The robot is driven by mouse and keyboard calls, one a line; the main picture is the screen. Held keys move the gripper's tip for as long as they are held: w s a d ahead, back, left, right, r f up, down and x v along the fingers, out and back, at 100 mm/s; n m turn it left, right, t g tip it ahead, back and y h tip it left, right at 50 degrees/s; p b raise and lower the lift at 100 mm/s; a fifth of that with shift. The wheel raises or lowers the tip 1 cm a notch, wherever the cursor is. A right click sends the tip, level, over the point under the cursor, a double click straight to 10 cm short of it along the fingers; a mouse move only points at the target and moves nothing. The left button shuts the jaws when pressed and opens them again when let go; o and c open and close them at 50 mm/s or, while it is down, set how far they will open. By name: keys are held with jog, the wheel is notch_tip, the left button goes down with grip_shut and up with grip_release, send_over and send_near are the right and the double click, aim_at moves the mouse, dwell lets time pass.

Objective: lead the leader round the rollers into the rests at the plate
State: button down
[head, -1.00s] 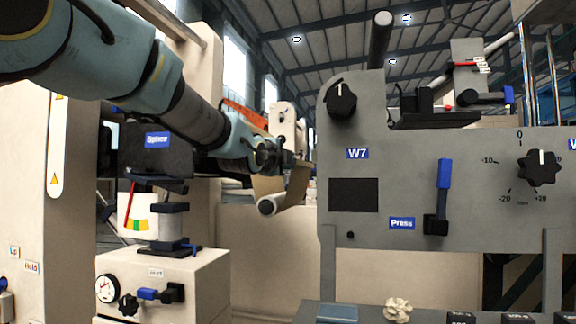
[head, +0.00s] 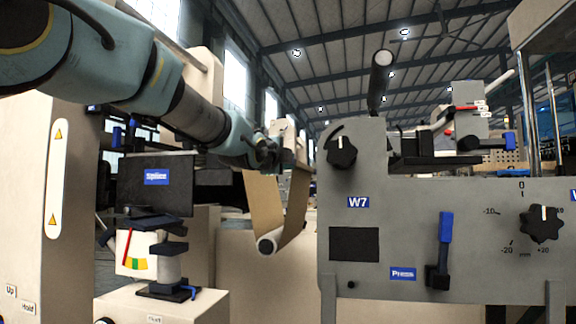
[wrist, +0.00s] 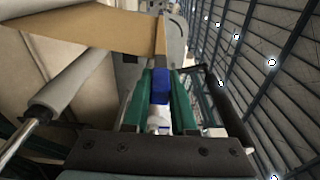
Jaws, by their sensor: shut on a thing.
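The leader is a brown kraft strip (head: 265,203). It hangs down, passes under a pale roller (head: 267,244) and rises on the right side towards my gripper (head: 284,160). In the wrist view the kraft (wrist: 105,27) crosses the top left. A second view of a pale roller (wrist: 72,83) lies at left. My gripper's green fingers (wrist: 160,108) are closed on a blue block (wrist: 160,86) at the leader's end, near the kraft edge. In the head view the fingers are small and partly hidden by the wrist. I cannot make out the rests.
A grey panel labelled W7 (head: 420,215) with knobs and a blue-handled lever stands right of the strip. A dark box labelled Splice (head: 180,200) stands left, under my arm. A round bar (head: 380,75) juts out above the panel. Open air lies above the roller.

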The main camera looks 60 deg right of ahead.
notch_tip(320, 180, up, 13)
jog(key=p, duration=0.9)
jog(key=shift+r, duration=0.15)
jog(key=r+p, duration=0.1)
jog(key=r, duration=0.1)
jog(key=s+r+p, duration=0.1)
jog(key=r+p, duration=0.1)
jog(key=r, duration=0.1)
jog(key=shift+d, duration=0.1)
